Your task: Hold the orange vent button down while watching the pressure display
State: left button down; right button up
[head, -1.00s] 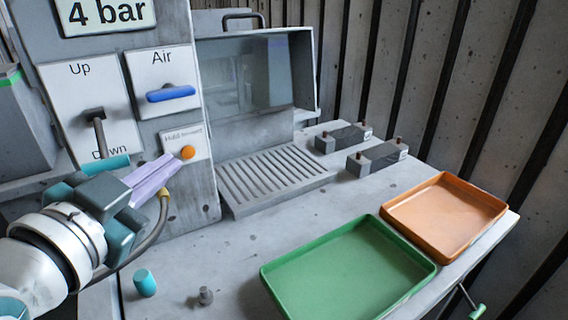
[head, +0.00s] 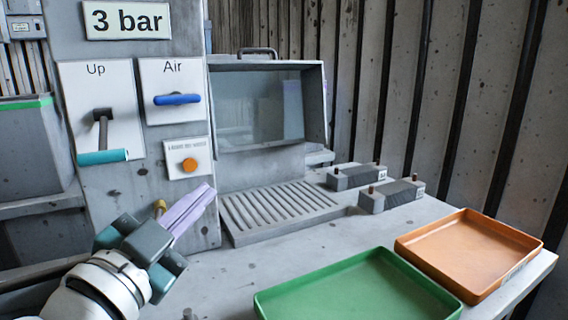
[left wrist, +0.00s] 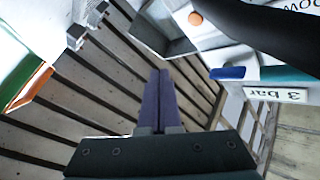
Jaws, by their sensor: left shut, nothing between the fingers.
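The orange vent button (head: 189,164) sits on a small white plate on the grey panel; it also shows at the top of the left wrist view (left wrist: 195,18). The pressure display (head: 127,20) reads "3 bar"; it appears upside down in the left wrist view (left wrist: 276,95). My left gripper (head: 207,190) is shut and empty, its pale purple fingers together. In the head view its tips are below and a little right of the button, apart from it. The fingers also show in the left wrist view (left wrist: 160,76). My right gripper is not in view.
Above the button is the blue Air handle (head: 177,99). To its left is the Up lever with a teal grip (head: 102,157). A windowed box (head: 262,105), a slotted grate (head: 280,208), a green tray (head: 360,290) and an orange tray (head: 468,252) stand to the right.

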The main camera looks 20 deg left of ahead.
aim_at(190, 165)
pick_arm(q)
jog(key=w+a+b, duration=0.3)
jog(key=w+a, duration=0.2)
jog(key=a, duration=0.1)
jog(key=shift+b, duration=0.3)
jog(key=shift+w+a, duration=0.15)
jog(key=shift+w, duration=0.05)
dwell(1.7)
jog(key=shift+w+a, duration=0.2)
jog(key=shift+a, duration=0.05)
jog(key=shift+w+a, duration=0.2)
jog(key=shift+a, duration=0.1)
dwell(0.7)
jog(key=shift+d, duration=0.1)
dwell(2.8)
jog(key=shift+s+d+p, duration=0.35)
jog(key=shift+s+d, duration=0.15)
